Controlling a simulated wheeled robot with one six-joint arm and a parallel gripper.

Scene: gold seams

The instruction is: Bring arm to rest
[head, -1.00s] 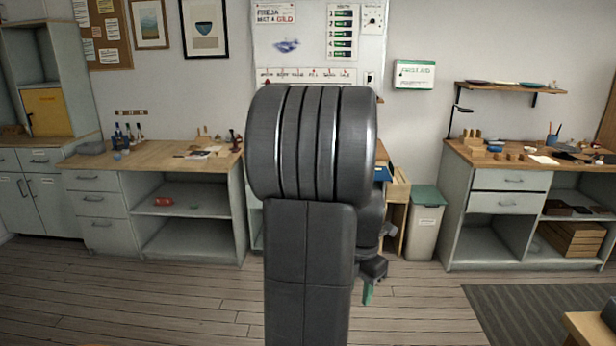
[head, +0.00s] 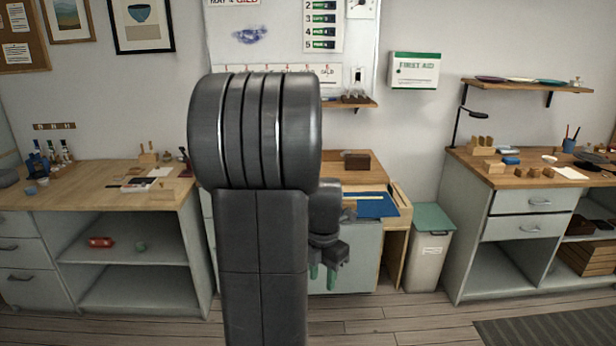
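My arm stands upright and folded in the middle of the head view, with its big grey joint blocking part of the back wall. My gripper (head: 323,277) hangs beside the arm's right side and points down. Its two green fingertips show a gap between them, and nothing is between them. It is in front of the pale cabinet under the middle bench and touches nothing that I can see.
A wooden bench (head: 95,190) stands at left. A middle bench with a blue mat (head: 377,206) is partly behind my arm. A bin with a green lid (head: 432,218) and a right bench (head: 520,180) follow. Plank floor (head: 400,325) shows in front.

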